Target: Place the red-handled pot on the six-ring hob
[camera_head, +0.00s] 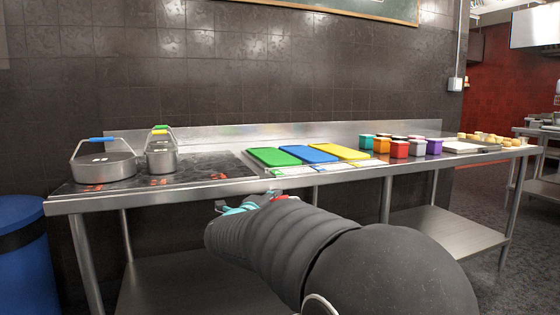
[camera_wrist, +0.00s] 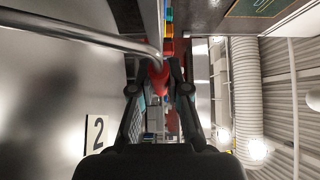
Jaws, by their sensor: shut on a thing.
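The six-ring hob (camera_head: 212,168) is the dark glass top with glowing red marks at the left end of the steel counter in the head view. My gripper (camera_wrist: 160,74) is shut on the red grip of a bent metal handle (camera_wrist: 105,42) in the wrist view. A broad silver surface with a "2" label fills the left of that view and looks like the body of the red-handled pot (camera_wrist: 45,95). In the head view my arm ends in front of the counter's front edge, right of the hob, and the pot's body is hidden there.
A blue-handled pot (camera_head: 104,163) and a pot with green and yellow handles (camera_head: 161,153) stand on the hob's left part. Its right part is clear. Green, blue and yellow boards (camera_head: 309,153) and several coloured tubs (camera_head: 399,148) lie to the right. A blue bin (camera_head: 27,270) stands at far left.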

